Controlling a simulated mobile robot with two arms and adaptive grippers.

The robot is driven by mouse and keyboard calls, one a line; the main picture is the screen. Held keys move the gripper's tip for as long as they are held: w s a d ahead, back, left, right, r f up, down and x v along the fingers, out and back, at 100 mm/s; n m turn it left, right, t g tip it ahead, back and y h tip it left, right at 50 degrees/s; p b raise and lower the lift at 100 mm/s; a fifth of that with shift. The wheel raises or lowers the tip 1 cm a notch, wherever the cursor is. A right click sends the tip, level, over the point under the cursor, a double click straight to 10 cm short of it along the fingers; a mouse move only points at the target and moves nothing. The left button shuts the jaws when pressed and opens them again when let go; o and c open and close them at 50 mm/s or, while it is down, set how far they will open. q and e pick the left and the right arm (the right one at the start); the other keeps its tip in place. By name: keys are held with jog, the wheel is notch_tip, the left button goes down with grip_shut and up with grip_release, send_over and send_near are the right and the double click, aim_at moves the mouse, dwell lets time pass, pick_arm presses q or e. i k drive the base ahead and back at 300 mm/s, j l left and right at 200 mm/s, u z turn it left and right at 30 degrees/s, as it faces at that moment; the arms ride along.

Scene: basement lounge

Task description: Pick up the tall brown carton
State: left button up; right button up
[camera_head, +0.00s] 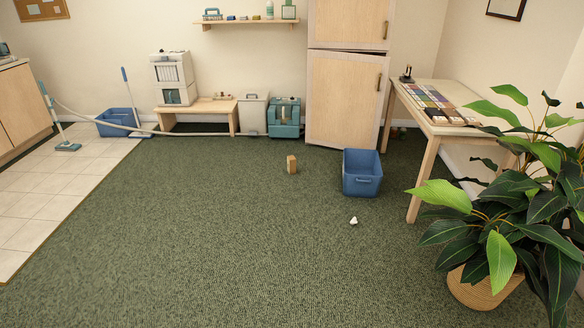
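A tall brown carton (292,164) stands upright on the green carpet, near the middle of the head view and left of a blue bin. It is small in the picture and nothing covers it. Neither of my grippers shows in this view, so no gripper is near the carton here.
The blue bin (361,174) stands right of the carton. A small white object (353,221) lies on the carpet (200,230). A table (421,130) and a potted plant (500,220) take up the right side. The carpet in front of the carton is clear.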

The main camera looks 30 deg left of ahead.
aim_at(291, 161)
jog(key=i+j+u, duration=0.35)
jog(key=i, duration=0.3)
jog(key=i+j+u, duration=0.4)
jog(key=i, duration=0.35)
jog(key=i+u, duration=0.35)
jog(key=i, duration=0.35)
jog(key=i+z, duration=0.2)
jog(key=i, duration=1.6)
